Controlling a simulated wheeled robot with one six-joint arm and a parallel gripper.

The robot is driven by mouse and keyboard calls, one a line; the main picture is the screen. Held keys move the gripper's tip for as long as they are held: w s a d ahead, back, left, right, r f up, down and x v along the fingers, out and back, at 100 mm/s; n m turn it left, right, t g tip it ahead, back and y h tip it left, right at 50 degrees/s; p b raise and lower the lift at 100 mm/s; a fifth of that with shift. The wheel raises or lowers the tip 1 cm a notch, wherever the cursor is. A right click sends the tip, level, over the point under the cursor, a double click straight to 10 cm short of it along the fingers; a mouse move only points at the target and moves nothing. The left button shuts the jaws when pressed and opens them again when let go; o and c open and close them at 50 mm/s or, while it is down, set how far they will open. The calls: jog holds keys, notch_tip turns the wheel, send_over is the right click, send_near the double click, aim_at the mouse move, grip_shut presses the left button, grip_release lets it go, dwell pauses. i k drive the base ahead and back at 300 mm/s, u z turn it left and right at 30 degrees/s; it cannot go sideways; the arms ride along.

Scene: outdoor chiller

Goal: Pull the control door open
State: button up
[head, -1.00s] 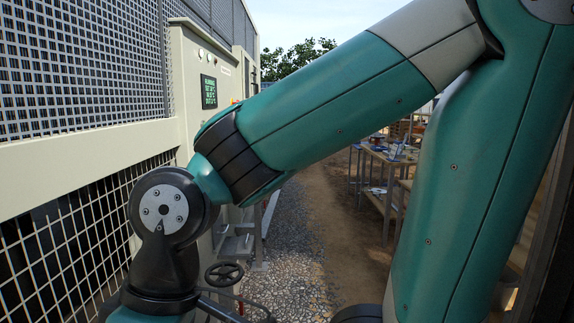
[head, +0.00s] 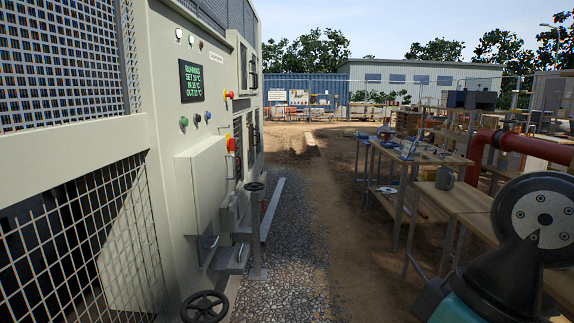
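The chiller's beige control cabinet (head: 160,125) stands on the left in the head view, seen at a steep angle. Its dark display (head: 191,82) has green text, with lamps, buttons and red-yellow switches around it. A pale, box-like cover (head: 203,185) juts out below the buttons. A small bar handle (head: 208,248) sits below it. A door-like panel with a dark handle (head: 253,69) is farther along the cabinet. I cannot tell for sure which of these is the control door, and none looks clearly open. My gripper is out of view; only an arm joint of mine shows at the lower right.
Handwheels on posts (head: 256,188) and low by the cabinet (head: 204,307) stick out near its base. A gravel strip (head: 290,240) and dirt path run clear ahead.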

aim_at(209, 166)
jog(key=z, duration=0.05)
jog(key=i, duration=2.85)
jog(key=u, duration=0.55)
